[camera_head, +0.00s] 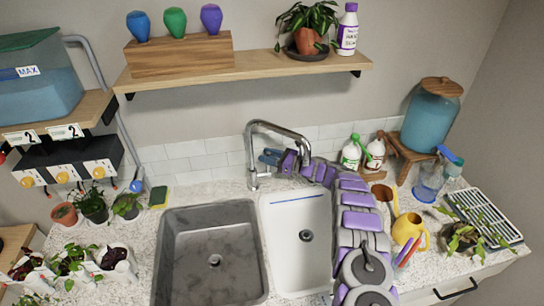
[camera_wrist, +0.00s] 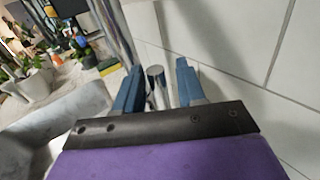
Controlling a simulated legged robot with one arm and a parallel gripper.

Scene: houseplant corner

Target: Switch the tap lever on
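The chrome tap (camera_head: 250,150) stands upright behind the sinks, its spout arching to the right. Its lever (camera_head: 265,174) is a short metal stub low on the right of the tap body. In the wrist view a round-ended metal piece that looks like the lever (camera_wrist: 155,74) shows between my blue fingers. My gripper (camera_head: 268,156) is just right of the tap body, behind the spout. In the wrist view my gripper (camera_wrist: 160,66) is open, with small gaps visible on both sides of the metal piece. Whether any finger touches it I cannot tell.
The grey sink (camera_head: 212,255) and white sink (camera_head: 300,245) lie in front of the tap. The tiled wall (camera_wrist: 230,40) is close on the right in the wrist view. A green-and-yellow sponge (camera_head: 158,197) lies left; soap bottles (camera_head: 351,153) stand right. A shelf (camera_head: 250,66) hangs above.

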